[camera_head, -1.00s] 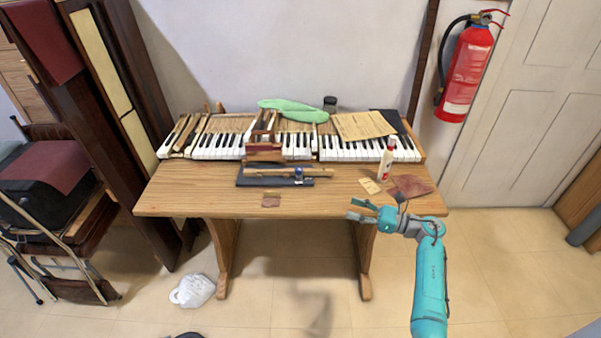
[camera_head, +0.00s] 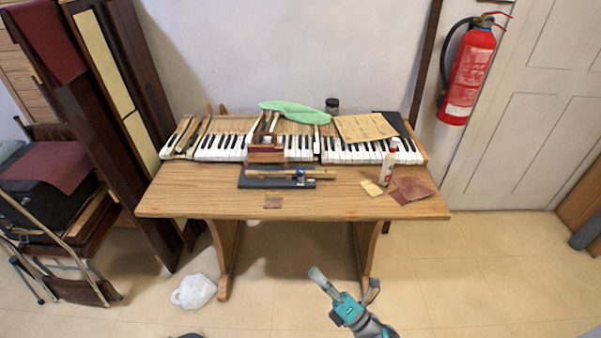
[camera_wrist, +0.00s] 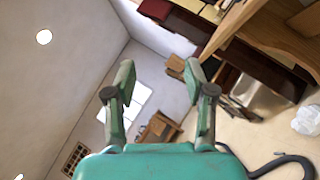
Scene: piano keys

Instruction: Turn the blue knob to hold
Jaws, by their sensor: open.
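The blue knob (camera_head: 300,175) is a small piece on the dark board (camera_head: 262,183) at the front of the table, beside a light wooden strip (camera_head: 268,173). Its exact setting is too small to read. My gripper (camera_head: 344,280) is in front of and below the table edge, well apart from the knob. In the wrist view my gripper (camera_wrist: 161,82) has its two fingers spread with nothing between them. The knob does not show in the wrist view.
The wooden table (camera_head: 180,203) carries a piano keyboard (camera_head: 222,148), a green cloth (camera_head: 300,111), a glue bottle (camera_head: 388,162), a brown leather piece (camera_head: 411,189) and a small sandpaper piece (camera_head: 273,201). A white bag (camera_head: 193,291) lies on the floor. The table's front left is clear.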

